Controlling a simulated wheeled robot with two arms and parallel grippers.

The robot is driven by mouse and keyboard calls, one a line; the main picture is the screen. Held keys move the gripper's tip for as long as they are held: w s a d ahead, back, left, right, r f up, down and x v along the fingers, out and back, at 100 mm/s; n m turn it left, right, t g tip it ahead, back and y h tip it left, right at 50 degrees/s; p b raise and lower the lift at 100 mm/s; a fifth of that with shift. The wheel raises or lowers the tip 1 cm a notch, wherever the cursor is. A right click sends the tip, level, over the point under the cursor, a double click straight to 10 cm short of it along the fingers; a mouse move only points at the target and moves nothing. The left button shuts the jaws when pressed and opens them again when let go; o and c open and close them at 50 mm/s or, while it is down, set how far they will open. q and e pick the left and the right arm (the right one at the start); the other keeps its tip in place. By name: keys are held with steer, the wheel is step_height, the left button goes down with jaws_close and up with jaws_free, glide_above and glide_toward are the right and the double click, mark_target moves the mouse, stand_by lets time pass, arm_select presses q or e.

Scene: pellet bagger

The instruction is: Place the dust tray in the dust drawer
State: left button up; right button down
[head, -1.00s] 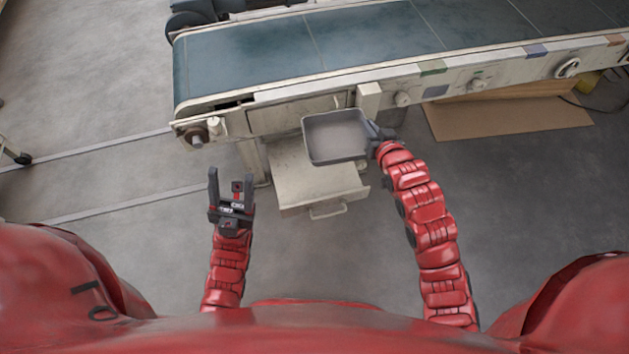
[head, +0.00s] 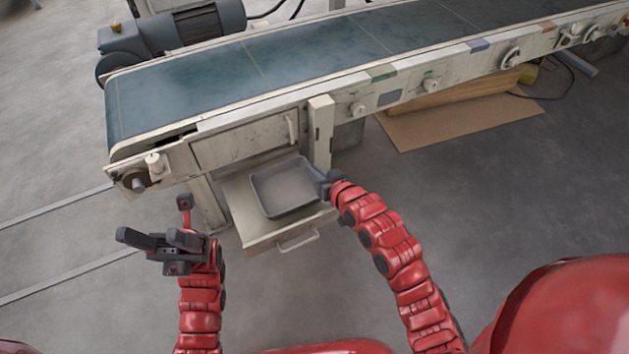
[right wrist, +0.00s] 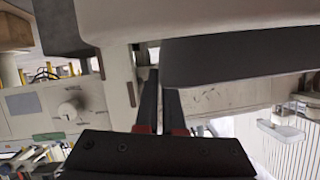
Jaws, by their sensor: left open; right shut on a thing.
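The dust tray (head: 285,187), a shallow grey rectangular pan, looks empty. In the head view it appears over the open dust drawer (head: 243,222), a pale pull-out box with a front handle. I cannot tell whether the tray touches the drawer floor. My right gripper (head: 325,184) is shut on the tray's right edge. In the right wrist view the tray's dark side (right wrist: 240,60) fills the upper right, beside the fingers (right wrist: 160,105).
The conveyor (head: 300,60) with its blue belt runs above and behind the drawer. A pale post (head: 320,130) stands just behind the tray's right end. A closed panel (head: 245,140) is above the drawer. Cardboard (head: 450,125) lies on the floor at right. The floor in front is clear.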

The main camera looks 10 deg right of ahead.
step_height(320, 180, down, 4)
steer(key=shift+r+b, duration=0.15)
steer(key=shift+b, duration=0.9)
arm_select(q)
steer(key=s+a+r+m+t+y, duration=0.5)
steer(key=s+m+y, duration=0.3)
steer(key=m+y, duration=0.4)
steer(key=t+y, duration=0.1)
steer(key=y, duration=0.3)
steer(key=shift+t+y, duration=0.3)
steer(key=shift+y, duration=0.1)
arm_select(e)
steer(key=c, duration=1.5)
jaws_free()
steer(key=o, duration=0.5)
steer(key=shift+c, duration=0.2)
arm_select(q)
steer(key=shift+s, duration=0.1)
